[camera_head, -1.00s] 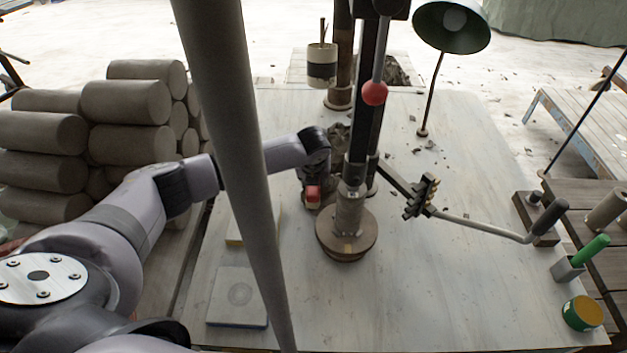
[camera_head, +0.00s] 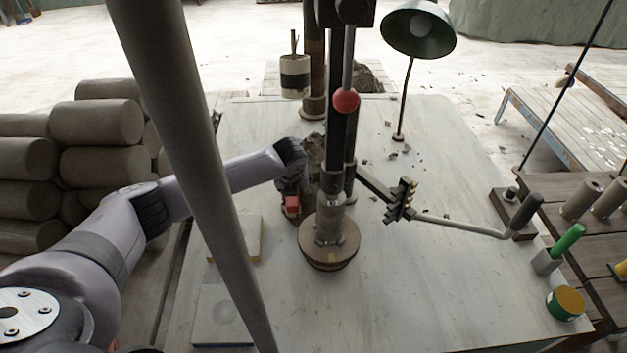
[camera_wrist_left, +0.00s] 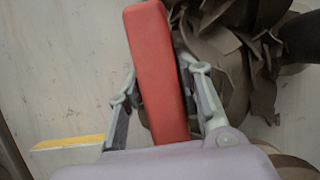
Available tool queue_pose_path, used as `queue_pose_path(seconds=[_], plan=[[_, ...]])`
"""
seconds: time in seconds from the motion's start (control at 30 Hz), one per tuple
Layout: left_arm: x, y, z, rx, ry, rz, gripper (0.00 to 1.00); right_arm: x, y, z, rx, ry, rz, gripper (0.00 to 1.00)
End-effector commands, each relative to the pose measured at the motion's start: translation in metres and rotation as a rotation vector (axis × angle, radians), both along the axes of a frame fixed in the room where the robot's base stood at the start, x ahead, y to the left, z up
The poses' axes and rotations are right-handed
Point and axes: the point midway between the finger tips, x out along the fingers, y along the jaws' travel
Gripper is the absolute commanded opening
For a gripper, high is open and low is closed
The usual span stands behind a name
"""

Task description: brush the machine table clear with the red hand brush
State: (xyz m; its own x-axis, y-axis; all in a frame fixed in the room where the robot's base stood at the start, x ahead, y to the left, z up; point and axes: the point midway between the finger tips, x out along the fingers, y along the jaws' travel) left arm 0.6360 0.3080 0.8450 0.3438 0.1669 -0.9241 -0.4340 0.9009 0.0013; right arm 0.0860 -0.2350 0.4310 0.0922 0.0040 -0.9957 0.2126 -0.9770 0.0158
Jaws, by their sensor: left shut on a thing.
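The red hand brush (camera_wrist_left: 158,65) is between the fingers of my left gripper (camera_wrist_left: 162,90), which is shut on it. In the head view a red end of the brush (camera_head: 292,204) shows below my left gripper (camera_head: 291,188), just left of the machine's post. The machine table (camera_head: 430,270) is pale and broad. Brown curled clay trimmings (camera_wrist_left: 235,50) lie close to the right of the brush in the wrist view. In the head view, dark trimmings (camera_head: 314,152) are heaped behind my gripper, partly hidden. Small crumbs (camera_head: 402,151) lie near the lamp's foot. My right gripper is not seen.
The post stands on a round wooden base (camera_head: 329,254). A lever arm (camera_head: 463,225) reaches right from it. A green lamp (camera_head: 418,30) stands behind. A green-handled tool (camera_head: 568,240) and a round tin (camera_head: 566,303) sit at the right edge. Clay logs (camera_head: 96,123) are stacked left.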

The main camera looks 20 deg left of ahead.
Motion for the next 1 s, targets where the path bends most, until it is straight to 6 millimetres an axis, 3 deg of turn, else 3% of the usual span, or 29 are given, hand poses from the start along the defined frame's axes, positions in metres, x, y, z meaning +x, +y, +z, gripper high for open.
queue_pose_path(seconds=[1.0], plan=[[0.082, 0.038, -0.003, -0.003, -0.004, 0.002, 0.11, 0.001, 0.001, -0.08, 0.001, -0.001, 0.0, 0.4]])
